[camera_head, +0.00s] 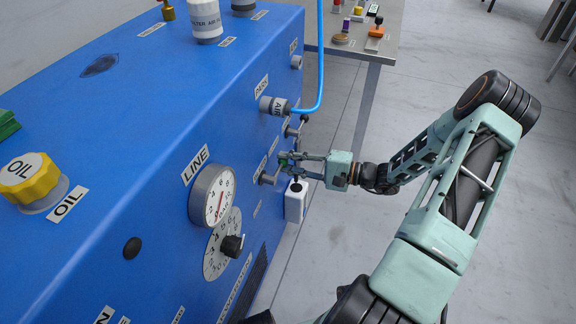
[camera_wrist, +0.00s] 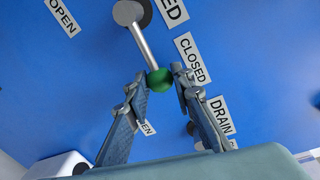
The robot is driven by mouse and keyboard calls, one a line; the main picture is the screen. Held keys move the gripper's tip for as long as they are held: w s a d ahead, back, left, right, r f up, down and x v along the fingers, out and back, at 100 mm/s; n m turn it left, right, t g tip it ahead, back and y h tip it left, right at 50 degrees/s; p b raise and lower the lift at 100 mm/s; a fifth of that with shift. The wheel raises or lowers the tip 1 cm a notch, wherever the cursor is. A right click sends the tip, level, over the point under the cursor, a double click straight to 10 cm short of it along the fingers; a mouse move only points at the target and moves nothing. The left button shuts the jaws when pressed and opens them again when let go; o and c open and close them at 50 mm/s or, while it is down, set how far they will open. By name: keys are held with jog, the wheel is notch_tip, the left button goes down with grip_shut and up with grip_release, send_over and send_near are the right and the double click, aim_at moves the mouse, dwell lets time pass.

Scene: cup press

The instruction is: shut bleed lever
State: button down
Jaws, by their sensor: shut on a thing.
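The bleed lever (camera_wrist: 144,42) is a silver rod with a green ball knob (camera_wrist: 159,80) at its end, set on a round pivot on the blue panel. In the wrist view it slants down and right from the pivot, its knob close to the CLOSED label (camera_wrist: 190,60). An OPEN label (camera_wrist: 62,17) lies left of the pivot. My gripper (camera_wrist: 160,76) is shut on the green knob, one finger on each side. In the head view my gripper (camera_head: 287,160) is at the panel's side face, and the lever is small and partly hidden by the fingers.
The LINE gauge (camera_head: 212,195) and a black dial knob (camera_head: 232,246) stick out nearer on the same face. A white box (camera_head: 295,203) is below my gripper.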

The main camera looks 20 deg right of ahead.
jog(key=shift+r+n, duration=0.2)
jog(key=shift+n, duration=0.1)
dwell(0.4)
jog(key=c, duration=1.7)
grip_release()
jog(key=shift+o, duration=0.2)
jog(key=v, duration=1.2)
